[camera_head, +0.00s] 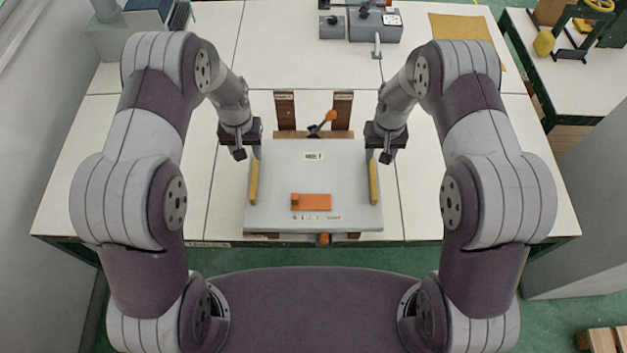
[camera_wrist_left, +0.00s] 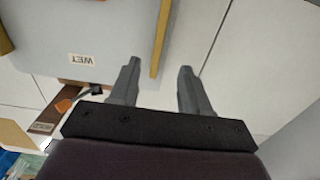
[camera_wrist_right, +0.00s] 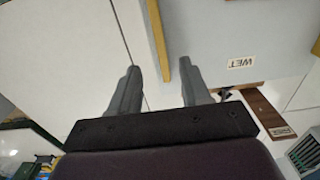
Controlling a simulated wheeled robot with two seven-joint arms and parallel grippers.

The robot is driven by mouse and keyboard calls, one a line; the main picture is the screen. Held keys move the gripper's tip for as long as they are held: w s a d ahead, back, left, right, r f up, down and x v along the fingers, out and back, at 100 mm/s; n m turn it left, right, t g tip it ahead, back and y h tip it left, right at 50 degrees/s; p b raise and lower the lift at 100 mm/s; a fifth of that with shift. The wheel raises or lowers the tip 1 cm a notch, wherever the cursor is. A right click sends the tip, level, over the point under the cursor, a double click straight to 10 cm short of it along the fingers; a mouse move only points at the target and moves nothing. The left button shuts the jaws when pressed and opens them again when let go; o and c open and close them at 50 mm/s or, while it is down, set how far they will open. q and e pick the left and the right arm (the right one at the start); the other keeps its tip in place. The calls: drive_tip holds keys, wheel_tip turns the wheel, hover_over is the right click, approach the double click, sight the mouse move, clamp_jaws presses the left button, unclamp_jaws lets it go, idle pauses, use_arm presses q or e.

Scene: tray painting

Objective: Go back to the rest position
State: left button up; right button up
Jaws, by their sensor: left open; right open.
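A grey tray (camera_head: 275,190) with yellow side strips lies on the white table, marked "WET" in the wrist views. An orange block (camera_head: 311,202) sits on it. My left gripper (camera_head: 240,153) is at the tray's far left corner, open and empty. In the left wrist view its fingers (camera_wrist_left: 158,70) stand either side of the line of the yellow strip (camera_wrist_left: 160,40). My right gripper (camera_head: 386,155) is at the far right corner, open and empty. In the right wrist view its fingers (camera_wrist_right: 158,70) flank the other yellow strip (camera_wrist_right: 158,40). I cannot tell whether either touches the tray.
Two brown rails (camera_head: 284,108) and an orange-tipped lever (camera_head: 330,116) stand behind the tray. A grey device (camera_head: 375,26) and a yellow sheet (camera_head: 460,28) are at the back. Grey walls flank the table. The white table is bare on both sides of the tray.

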use_arm(q)
drive_tip(key=shift+w, duration=0.1)
use_arm(e)
drive_tip(key=shift+w+r, duration=0.1)
drive_tip(key=shift+r, duration=0.55)
use_arm(q)
drive_tip(key=s+a+r+b, duration=0.1)
drive_tip(key=s+r+b, duration=0.3)
drive_tip(key=s, duration=0.5)
drive_tip(key=s+r+t+b, duration=0.1)
drive_tip(key=s+r+b, duration=0.2)
drive_tip(key=s, duration=0.6)
drive_tip(key=shift+a+r+b, duration=0.4)
drive_tip(key=shift+b, duration=0.6)
use_arm(e)
drive_tip(key=s+d+r, duration=0.1)
drive_tip(key=s+r, duration=0.3)
drive_tip(key=s, duration=0.5)
drive_tip(key=s+r+t, duration=0.1)
drive_tip(key=s+r, duration=0.3)
drive_tip(key=s, duration=0.5)
drive_tip(key=shift+d, duration=0.4)
use_arm(q)
drive_tip(key=shift+s, duration=0.1)
drive_tip(key=shift+c, duration=0.3)
use_arm(e)
drive_tip(key=shift+s, duration=0.15)
